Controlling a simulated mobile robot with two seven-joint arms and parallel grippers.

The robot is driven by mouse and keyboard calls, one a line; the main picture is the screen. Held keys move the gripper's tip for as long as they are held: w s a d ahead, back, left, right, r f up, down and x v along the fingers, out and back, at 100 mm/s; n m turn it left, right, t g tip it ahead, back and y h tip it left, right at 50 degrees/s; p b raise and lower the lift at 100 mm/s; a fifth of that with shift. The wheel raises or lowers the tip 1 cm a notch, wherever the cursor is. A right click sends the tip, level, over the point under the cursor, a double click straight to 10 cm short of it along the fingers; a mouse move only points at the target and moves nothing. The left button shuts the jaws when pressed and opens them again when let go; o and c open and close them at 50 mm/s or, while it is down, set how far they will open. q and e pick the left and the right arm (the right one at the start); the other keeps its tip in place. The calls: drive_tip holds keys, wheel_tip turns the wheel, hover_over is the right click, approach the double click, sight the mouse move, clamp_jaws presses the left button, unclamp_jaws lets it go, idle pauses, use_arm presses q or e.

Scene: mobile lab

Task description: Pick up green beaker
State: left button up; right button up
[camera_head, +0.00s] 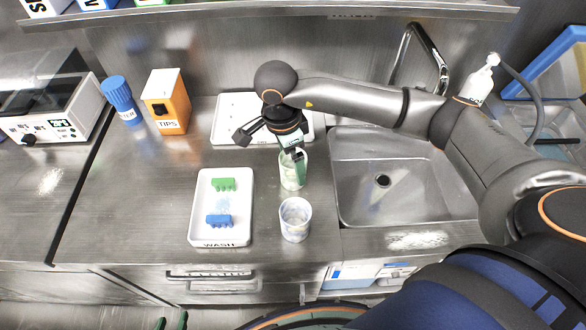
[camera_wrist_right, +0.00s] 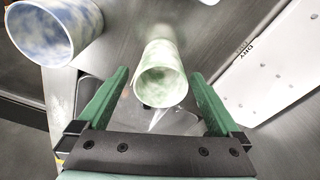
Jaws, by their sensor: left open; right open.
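The green beaker (camera_head: 291,180) is a pale, green-marbled cup standing on the steel counter left of the sink. My right gripper (camera_head: 272,152) is open above and behind it, and one finger hides part of the beaker. In the right wrist view the green beaker (camera_wrist_right: 160,85) appears between the two open green fingers of my right gripper (camera_wrist_right: 160,76), with gaps on both sides. I cannot tell how deep it sits between them.
A blue-marbled beaker (camera_head: 295,228) stands just in front; it also shows in the wrist view (camera_wrist_right: 55,30). A WASH tray (camera_head: 243,232) with green and blue racks lies left. A DRY tray (camera_wrist_right: 280,70) lies behind. The sink (camera_head: 365,205) is right. The left counter has free room.

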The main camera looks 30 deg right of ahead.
sight(289, 181)
drive_tip(key=f, duration=0.3)
drive_tip(key=d+f, duration=0.1)
drive_tip(key=f, duration=0.1)
drive_tip(key=shift+p, duration=0.35)
drive_tip(key=shift+c, duration=0.2)
drive_tip(key=c, duration=1.3)
drive_tip(key=shift+r, duration=0.1)
